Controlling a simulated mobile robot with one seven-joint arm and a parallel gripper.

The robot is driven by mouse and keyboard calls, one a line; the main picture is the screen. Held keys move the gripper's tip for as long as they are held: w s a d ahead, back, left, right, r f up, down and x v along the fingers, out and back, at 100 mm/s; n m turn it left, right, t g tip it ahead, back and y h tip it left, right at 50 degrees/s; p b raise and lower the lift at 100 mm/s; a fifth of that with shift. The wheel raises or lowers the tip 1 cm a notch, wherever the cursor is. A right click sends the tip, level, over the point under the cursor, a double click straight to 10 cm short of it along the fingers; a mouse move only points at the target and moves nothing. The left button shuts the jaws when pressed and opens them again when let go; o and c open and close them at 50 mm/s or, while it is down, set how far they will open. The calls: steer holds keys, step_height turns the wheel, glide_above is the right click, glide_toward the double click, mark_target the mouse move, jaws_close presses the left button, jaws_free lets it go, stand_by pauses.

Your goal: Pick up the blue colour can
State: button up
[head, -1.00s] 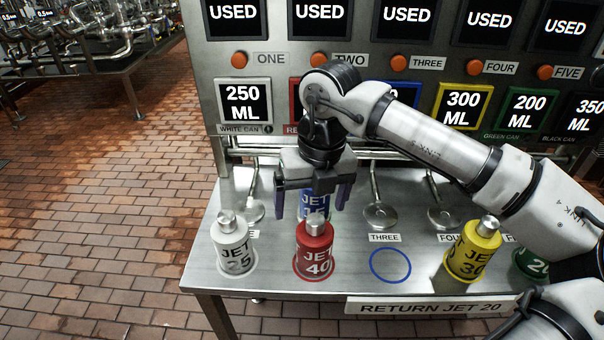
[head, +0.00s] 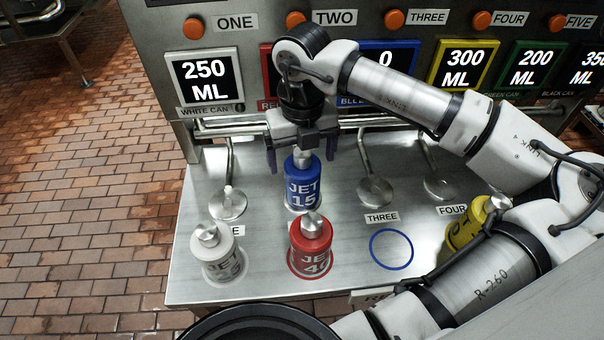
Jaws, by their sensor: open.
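The blue can (head: 303,185), marked JET 15, stands upright on the steel table behind the red can. My gripper (head: 301,162) is open and points down at the can's upper part. One finger shows at the left of the can and the other at its right. The can's silver cap lies between the fingers in this view. I cannot tell whether a finger touches the can. An empty blue ring (head: 391,249) is marked on the table at the place labelled THREE.
The red can (head: 311,246) stands just in front of the blue can. A white can (head: 218,252) is at the left and a yellow can (head: 466,225) at the right, partly hidden by my arm. Round metal pads on bent pipes (head: 375,190) stand behind. The display panel (head: 384,62) rises at the back.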

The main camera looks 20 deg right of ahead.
steer(key=shift+w+d+f, duration=0.1)
steer(key=shift+f, duration=1.45)
steer(key=shift+c, duration=0.3)
steer(key=shift+r, duration=0.1)
steer(key=c, duration=1.7)
